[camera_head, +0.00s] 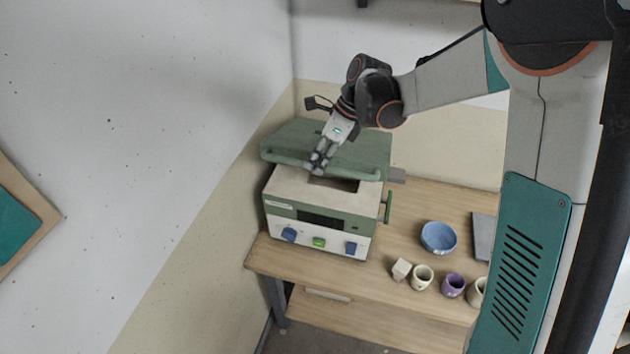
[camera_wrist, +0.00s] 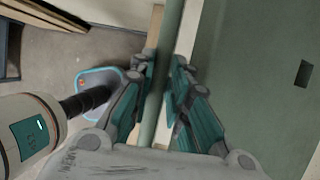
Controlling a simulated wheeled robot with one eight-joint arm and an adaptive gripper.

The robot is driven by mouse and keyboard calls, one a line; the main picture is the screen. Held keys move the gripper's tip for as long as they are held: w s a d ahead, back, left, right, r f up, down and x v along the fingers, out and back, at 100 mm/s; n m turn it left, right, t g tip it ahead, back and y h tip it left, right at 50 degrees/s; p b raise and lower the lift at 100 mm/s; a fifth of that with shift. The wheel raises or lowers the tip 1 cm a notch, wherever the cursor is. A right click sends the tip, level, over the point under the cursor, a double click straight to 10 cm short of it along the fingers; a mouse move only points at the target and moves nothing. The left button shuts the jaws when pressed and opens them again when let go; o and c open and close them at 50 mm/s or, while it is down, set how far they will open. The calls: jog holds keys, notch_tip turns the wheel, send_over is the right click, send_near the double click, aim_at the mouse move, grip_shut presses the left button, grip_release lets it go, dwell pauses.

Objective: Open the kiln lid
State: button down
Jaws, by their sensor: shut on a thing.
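The kiln (camera_head: 318,218) is a cream and green box with blue and green knobs on its front, standing on the wooden table. Its green lid (camera_head: 350,150) is tilted up at the back, and the dark opening (camera_head: 335,184) in the kiln's top shows below it. A green bar handle (camera_head: 285,161) runs along the lid's front edge. My gripper (camera_head: 318,168) is at this handle. In the wrist view the green bar (camera_wrist: 165,75) passes between the two fingers of my gripper (camera_wrist: 162,95), which are shut on it. The lid's flat face (camera_wrist: 260,80) fills the right side there.
On the wooden table (camera_head: 410,205) right of the kiln are a blue bowl (camera_head: 438,238), a pale block (camera_head: 401,269), a cream cup (camera_head: 421,278), a purple cup (camera_head: 453,285) and another cream cup (camera_head: 476,292). A green handle (camera_head: 387,207) sticks out from the kiln's right side. A wall is close on the left.

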jog(key=w+d+r+p, duration=0.3)
jog(key=w+r, duration=0.6)
jog(key=w+d+r+p, duration=0.3)
jog(key=w+d+r, duration=0.1)
jog(key=w+r, duration=0.4)
jog(key=shift+w+r, duration=0.35)
jog(key=shift+w, duration=0.05)
